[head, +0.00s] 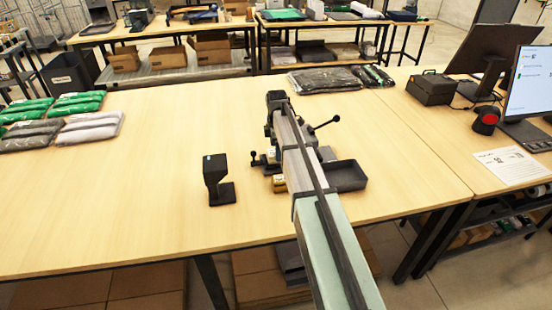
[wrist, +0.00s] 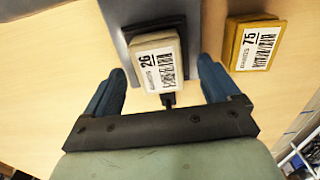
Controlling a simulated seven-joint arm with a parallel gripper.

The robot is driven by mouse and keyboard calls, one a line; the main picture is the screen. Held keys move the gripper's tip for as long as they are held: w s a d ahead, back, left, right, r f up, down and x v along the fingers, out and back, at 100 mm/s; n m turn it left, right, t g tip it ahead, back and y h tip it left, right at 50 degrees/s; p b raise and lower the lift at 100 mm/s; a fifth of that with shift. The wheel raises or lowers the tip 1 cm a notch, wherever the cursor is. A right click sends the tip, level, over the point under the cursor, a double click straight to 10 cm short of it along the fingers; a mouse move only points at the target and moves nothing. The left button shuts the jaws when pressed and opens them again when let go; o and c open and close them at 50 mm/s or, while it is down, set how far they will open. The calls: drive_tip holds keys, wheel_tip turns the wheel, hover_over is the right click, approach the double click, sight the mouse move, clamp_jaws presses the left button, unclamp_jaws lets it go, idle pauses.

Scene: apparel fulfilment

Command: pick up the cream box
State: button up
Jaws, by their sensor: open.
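The cream box (wrist: 155,63) carries a white label reading 26. In the wrist view it sits at a dark plate below a grey upright part. My gripper (wrist: 161,68) is open, with one blue finger left of the cream box and the other right of it. Gaps show on both sides, so the fingers look apart from it. In the head view my arm covers most of this spot, and I cannot make out the cream box or my fingers clearly there.
A yellow box (wrist: 252,46) labelled 75 lies right of the cream box; it also shows in the head view (head: 279,184). A black stand (head: 217,182) is to the left, a dark tray (head: 346,177) to the right.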

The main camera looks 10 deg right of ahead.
drive_tip(key=shift+f, duration=1.45)
drive_tip(key=shift+c, duration=0.3)
drive_tip(key=c, duration=1.1)
